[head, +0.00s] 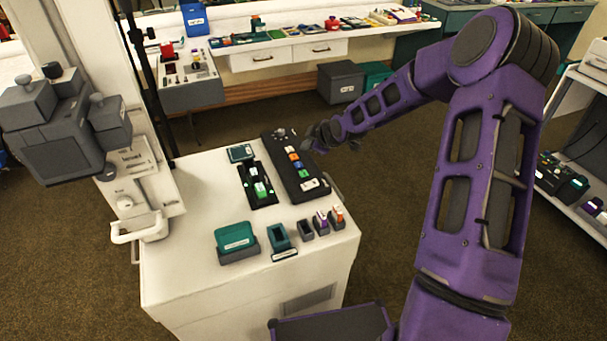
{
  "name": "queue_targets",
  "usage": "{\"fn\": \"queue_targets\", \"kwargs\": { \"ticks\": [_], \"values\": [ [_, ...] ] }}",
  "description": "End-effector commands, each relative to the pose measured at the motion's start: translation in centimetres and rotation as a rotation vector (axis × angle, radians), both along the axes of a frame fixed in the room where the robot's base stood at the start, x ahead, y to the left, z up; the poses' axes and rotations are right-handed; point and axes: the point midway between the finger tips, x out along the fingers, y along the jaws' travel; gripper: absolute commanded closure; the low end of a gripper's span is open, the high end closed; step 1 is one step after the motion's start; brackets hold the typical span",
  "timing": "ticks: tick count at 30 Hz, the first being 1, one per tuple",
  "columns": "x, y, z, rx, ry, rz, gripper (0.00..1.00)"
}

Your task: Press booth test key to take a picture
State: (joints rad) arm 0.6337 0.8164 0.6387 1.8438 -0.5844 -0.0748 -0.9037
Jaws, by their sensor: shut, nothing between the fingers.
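A long black control panel (302,186) lies on the white cabinet top (190,205). It carries a row of orange, blue and white keys and a knob at its far end. I cannot read which one is the booth test key. My purple arm reaches in from the right. My gripper (308,142) is shut and empty over the panel's far right part, near the far keys. I cannot tell whether it touches the panel, and it hides part of the panel's right edge.
Left of the panel are a black tray (262,198) with green pieces and a teal box (240,153). In front stand a green box (236,238), a teal holder (279,236) and small holders. A grey camera-like device (55,135) stands at left.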

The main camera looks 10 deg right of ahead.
Motion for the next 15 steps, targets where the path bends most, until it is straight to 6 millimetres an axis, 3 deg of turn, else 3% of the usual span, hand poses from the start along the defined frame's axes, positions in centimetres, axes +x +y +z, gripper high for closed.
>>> {"fn": "queue_targets", "kwargs": {
  "ticks": [15],
  "values": [
    [0.0, 0.0, -7.1, -0.001, 0.0, 0.002, 1.0]
  ]
}}
